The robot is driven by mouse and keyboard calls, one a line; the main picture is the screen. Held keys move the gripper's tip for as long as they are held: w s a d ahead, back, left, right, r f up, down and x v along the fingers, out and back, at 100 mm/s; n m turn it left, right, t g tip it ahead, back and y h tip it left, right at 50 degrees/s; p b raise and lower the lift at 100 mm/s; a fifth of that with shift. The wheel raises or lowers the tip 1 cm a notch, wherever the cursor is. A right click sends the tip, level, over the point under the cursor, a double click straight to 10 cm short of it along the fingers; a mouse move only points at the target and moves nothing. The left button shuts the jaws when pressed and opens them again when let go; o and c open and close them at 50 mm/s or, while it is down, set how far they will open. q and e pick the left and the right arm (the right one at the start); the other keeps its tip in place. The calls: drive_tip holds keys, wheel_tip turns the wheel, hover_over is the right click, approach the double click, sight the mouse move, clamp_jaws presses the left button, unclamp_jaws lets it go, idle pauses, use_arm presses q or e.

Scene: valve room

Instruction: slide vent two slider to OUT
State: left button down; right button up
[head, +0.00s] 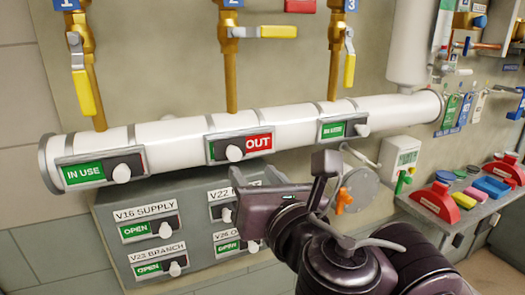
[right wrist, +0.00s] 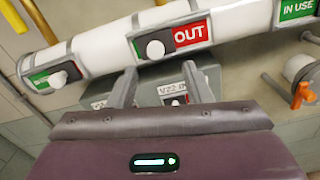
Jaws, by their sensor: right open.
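The middle slider (head: 234,153) on the white pipe has a white knob and a red OUT label showing at its right, with a thin strip of green at its left edge. It also shows in the right wrist view (right wrist: 156,49), again with OUT uncovered. I take it for vent two; no name plate is readable. My right gripper (head: 238,188) is open and empty, below this slider and in front of the grey panel. Its two fingers (right wrist: 160,84) show apart, below the knob and not touching it. My left gripper is not in view.
The left slider (head: 95,172) shows green IN USE; the right slider (head: 340,128) also shows green. A grey panel (head: 105,225) under the pipe carries several OPEN sliders. Brass pipes with yellow handles (head: 265,31) rise above. A cluttered shelf (head: 470,205) stands at right.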

sight(235, 156)
drive_tip(key=w+a, duration=0.1)
drive_tip(key=w+a+b, duration=0.1)
drive_tip(key=w, duration=0.1)
drive_tip(key=shift+w+a, duration=0.1)
drive_tip(key=shift+a, duration=0.05)
drive_tip(key=x, duration=0.2)
drive_tip(key=shift+w+f+b, duration=0.1)
drive_tip(key=shift+w+b, duration=0.25)
drive_tip(key=shift+w, duration=0.05)
drive_tip(key=shift+w+a, duration=0.1)
drive_tip(key=shift+w, duration=0.5)
drive_tip(key=c, duration=0.4)
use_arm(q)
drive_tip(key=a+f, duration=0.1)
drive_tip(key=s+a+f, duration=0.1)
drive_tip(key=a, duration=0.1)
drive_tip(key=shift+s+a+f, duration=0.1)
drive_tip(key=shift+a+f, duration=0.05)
use_arm(e)
clamp_jaws()
